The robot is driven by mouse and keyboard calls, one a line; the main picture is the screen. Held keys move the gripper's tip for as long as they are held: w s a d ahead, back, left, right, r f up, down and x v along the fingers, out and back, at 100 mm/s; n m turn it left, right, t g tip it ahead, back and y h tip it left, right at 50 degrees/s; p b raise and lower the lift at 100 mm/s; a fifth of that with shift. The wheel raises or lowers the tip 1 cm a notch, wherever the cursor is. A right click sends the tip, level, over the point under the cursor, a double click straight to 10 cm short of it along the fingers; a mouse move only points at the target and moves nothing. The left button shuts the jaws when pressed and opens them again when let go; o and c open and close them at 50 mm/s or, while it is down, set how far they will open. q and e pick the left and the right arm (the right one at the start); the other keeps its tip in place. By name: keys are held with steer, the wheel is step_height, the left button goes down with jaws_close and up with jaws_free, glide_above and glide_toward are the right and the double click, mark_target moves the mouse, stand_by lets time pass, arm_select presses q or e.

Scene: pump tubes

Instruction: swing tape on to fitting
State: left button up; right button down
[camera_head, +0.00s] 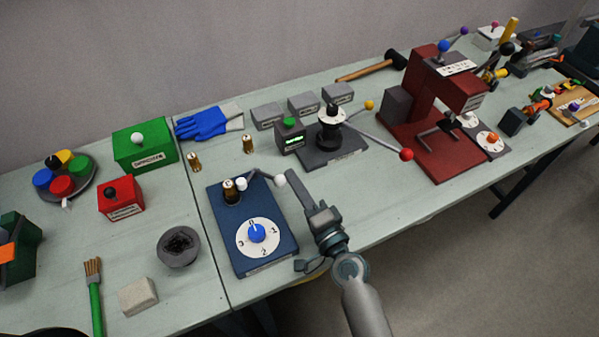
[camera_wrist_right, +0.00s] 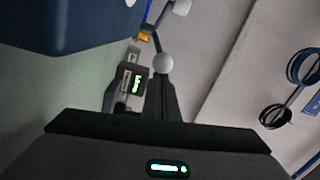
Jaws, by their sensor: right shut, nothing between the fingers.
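The blue tape station (camera_head: 225,225) stands near the table's front edge, with a blue knob on a numbered white dial (camera_head: 257,236). At its back, a brass fitting with a dark top (camera_head: 230,193) stands upright. A small white roll, apparently the tape (camera_head: 241,184), is right beside it; I cannot tell whether they touch. A grey swing arm ends in a white ball (camera_head: 279,181), also seen in the right wrist view (camera_wrist_right: 163,63). My right gripper (camera_head: 292,176) is shut and empty, its tips at or very close to the ball; contact is unclear. My left gripper is out of view.
Two loose brass fittings (camera_head: 194,162) (camera_head: 248,144) stand behind the station. The table's front edge runs beneath my right arm.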

steer(key=shift+s+a, duration=0.3)
steer(key=shift+s, duration=0.25)
steer(key=shift+s+f, duration=0.1)
steer(key=shift+f, duration=0.05)
